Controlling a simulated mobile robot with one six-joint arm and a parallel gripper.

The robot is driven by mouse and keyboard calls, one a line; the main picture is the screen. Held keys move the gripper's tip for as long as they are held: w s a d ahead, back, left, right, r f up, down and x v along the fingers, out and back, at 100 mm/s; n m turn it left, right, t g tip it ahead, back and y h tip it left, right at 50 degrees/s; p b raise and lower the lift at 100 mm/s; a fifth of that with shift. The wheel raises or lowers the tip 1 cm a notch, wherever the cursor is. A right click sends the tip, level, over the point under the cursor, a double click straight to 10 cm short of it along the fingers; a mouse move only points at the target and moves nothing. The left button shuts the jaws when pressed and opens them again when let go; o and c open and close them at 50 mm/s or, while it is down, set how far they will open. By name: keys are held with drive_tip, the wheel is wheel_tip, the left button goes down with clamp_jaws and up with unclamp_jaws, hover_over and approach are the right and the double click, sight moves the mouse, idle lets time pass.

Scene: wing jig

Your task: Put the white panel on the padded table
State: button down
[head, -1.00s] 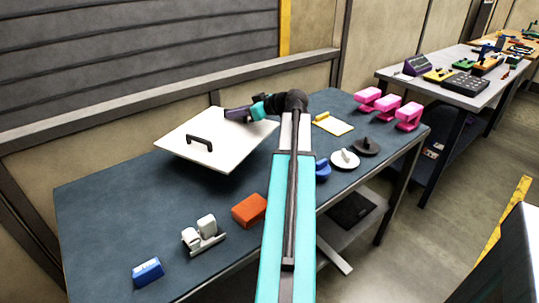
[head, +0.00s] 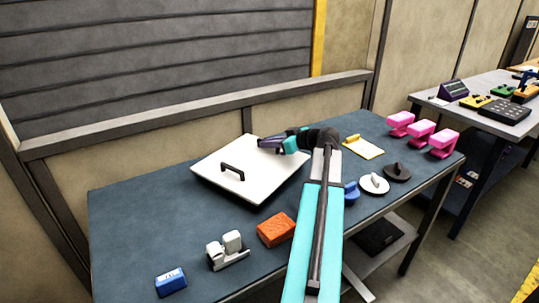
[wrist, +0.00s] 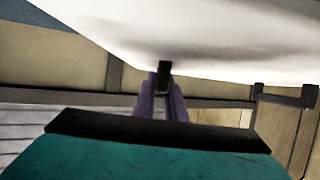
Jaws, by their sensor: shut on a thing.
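The white panel (head: 265,183) is a flat square plate with black handles on its upper face. It is over the left-middle of the table with the dark blue top (head: 130,225); whether it touches the top or hangs just above it, I cannot tell. One handle (head: 232,172) is free at the panel's left; it also shows at the right of the wrist view (wrist: 285,97). My gripper (head: 263,143) is shut on the other handle (wrist: 163,72) at the panel's far right. In the wrist view (wrist: 163,92), its purple fingers close around that handle.
Along the table's front are a blue block (head: 171,281), a grey-white holder (head: 227,250) and an orange block (head: 276,230). Right of my arm lie a yellow clipboard (head: 363,147), round knobbed discs (head: 374,184) and pink clamps (head: 421,132). A wall rail (head: 200,116) runs behind.

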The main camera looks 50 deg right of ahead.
sight(295, 159)
drive_tip(key=shift+f, duration=0.45)
drive_tip(key=shift+f, duration=1.85)
drive_tip(key=shift+f, duration=0.1)
drive_tip(key=c, duration=1.8)
unclamp_jaws()
drive_tip(key=shift+s, duration=0.1)
drive_tip(key=b+v, duration=0.1)
drive_tip(key=v, duration=1.1)
drive_tip(key=shift+r, duration=0.25)
